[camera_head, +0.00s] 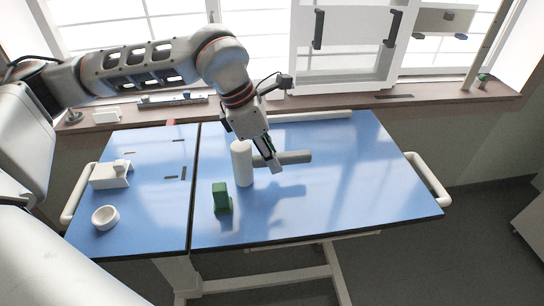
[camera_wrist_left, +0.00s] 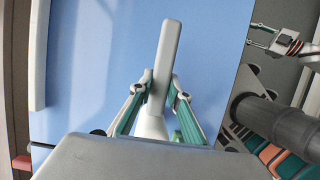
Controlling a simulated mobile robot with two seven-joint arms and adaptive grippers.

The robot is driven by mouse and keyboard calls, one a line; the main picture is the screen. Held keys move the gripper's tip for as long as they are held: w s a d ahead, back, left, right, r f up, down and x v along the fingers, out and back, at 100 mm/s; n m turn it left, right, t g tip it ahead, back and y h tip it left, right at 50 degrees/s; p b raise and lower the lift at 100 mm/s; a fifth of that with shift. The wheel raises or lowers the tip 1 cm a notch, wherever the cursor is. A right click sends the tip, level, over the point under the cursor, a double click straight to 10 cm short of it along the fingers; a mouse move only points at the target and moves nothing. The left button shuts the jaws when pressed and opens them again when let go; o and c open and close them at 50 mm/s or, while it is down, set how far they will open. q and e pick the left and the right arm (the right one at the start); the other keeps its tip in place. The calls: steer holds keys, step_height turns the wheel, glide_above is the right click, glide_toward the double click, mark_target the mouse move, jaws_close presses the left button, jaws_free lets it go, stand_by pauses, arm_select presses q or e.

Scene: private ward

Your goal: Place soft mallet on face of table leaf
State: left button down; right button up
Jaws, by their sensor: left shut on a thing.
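The soft mallet has a thick white cylindrical head (camera_head: 241,165) and a grey handle (camera_head: 297,156). My left gripper (camera_head: 272,161) is shut on the handle, just right of the head, over the larger blue table leaf (camera_head: 340,200). The head is upright and the handle points right; I cannot tell whether the head touches the leaf. In the left wrist view the handle (camera_wrist_left: 167,50) runs up between the fingers, and the head (camera_wrist_left: 152,125) is partly hidden below. My right gripper (camera_wrist_left: 262,36) shows small at the upper right there, its fingers apart and empty.
A green block on a base (camera_head: 222,197) stands on the leaf near the mallet head. The smaller left leaf holds a white bowl (camera_head: 105,217) and a white box-like piece (camera_head: 110,175). A white bar (camera_head: 310,115) lies along the back edge. The leaf's right side is clear.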

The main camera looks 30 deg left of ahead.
arm_select(q)
steer(key=c, duration=1.9)
jaws_free()
steer(key=shift+f, duration=0.1)
steer(key=p+v, duration=0.1)
steer(key=v, duration=1.1)
steer(key=shift+s, duration=0.1)
